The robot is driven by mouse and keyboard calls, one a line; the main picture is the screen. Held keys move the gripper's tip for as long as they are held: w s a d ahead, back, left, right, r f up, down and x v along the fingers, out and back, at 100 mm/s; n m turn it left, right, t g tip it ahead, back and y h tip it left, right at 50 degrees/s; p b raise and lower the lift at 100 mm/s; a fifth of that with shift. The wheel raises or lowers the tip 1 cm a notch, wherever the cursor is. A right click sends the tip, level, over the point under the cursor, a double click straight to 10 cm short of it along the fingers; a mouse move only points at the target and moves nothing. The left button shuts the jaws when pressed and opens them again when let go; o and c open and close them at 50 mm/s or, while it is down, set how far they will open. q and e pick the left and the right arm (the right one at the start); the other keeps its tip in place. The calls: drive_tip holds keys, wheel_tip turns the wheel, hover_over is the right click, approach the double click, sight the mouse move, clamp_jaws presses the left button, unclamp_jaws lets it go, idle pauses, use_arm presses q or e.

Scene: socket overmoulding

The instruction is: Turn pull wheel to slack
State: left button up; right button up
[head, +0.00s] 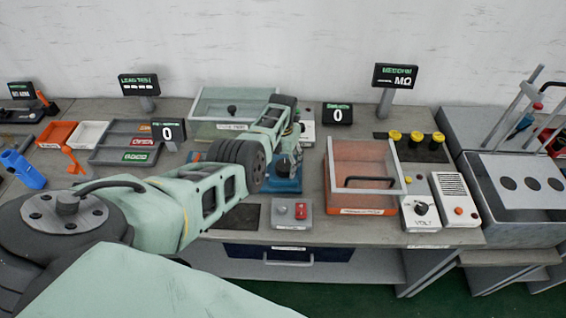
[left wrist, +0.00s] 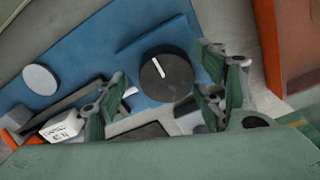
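The pull wheel, a round black knob with a white pointer line (left wrist: 168,82), sits on a blue fixture (left wrist: 120,40) in the left wrist view. Its line tilts slightly left of straight up in that view. My left gripper (left wrist: 163,68) is open, with one green finger on each side of the wheel. The left finger stands apart from the wheel; I cannot tell whether the right one touches it. My right gripper is not in view.
A white tag (left wrist: 62,128) reading about 40 N and a pale round disc (left wrist: 40,80) are on the fixture's left. An orange-fronted clear box (head: 362,212) stands to its right. A grey box with a red switch (head: 301,211) stands in front.

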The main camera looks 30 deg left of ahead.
sight(283, 164)
use_arm(q)
drive_tip(key=shift+d, duration=0.1)
wheel_tip(283, 164, up, 12)
idle(0.7)
drive_tip(key=shift+f, duration=0.1)
idle(0.3)
